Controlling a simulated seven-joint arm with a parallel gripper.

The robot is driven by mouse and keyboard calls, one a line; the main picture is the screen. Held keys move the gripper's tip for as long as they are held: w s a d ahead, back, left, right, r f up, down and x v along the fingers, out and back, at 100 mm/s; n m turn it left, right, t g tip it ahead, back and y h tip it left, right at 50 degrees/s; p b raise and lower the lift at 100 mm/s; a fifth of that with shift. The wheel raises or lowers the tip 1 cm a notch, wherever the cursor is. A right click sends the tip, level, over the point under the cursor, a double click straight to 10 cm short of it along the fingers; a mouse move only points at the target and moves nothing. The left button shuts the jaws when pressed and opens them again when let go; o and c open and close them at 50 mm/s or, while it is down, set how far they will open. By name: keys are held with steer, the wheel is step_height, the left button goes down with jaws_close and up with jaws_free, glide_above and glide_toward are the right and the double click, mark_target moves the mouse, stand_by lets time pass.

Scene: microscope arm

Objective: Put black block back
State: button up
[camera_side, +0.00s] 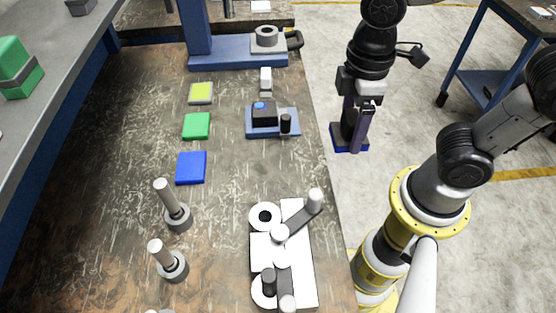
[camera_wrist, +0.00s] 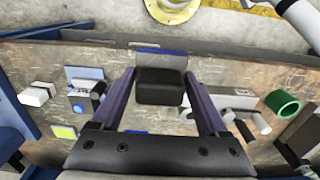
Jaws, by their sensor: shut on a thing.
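My gripper (camera_side: 356,128) points down, right of the workbench and above the floor in the side view. It is shut on a black block (camera_wrist: 160,88), which sits between the two purple fingers in the wrist view. The block has a blue part at its far end in the wrist view; dark blue (camera_side: 349,142) also shows at the bottom of the gripper in the side view. On the bench lie a blue square pad (camera_side: 191,168), a green pad (camera_side: 196,126) and a yellow pad (camera_side: 201,93) in a row.
A blue fixture with a black part (camera_side: 264,115) stands near the bench's right edge. A white fixture with levers (camera_side: 300,250) is nearer, with metal posts (camera_side: 178,215) to its left. A blue stand (camera_side: 235,52) is at the back. A green block (camera_side: 15,72) rests on the left shelf.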

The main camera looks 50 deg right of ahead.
steer(key=w+a+f, duration=0.3)
steer(key=w+f, duration=0.1)
steer(key=w, duration=0.3)
glide_above(278, 165)
steer(key=f, duration=0.5)
steer(key=shift+s+f, duration=0.1)
steer(key=shift+s, duration=0.1)
steer(key=shift+w+f, duration=0.2)
steer(key=shift+f, duration=1.6)
steer(key=shift+f, duration=0.15)
steer(key=o, duration=1.2)
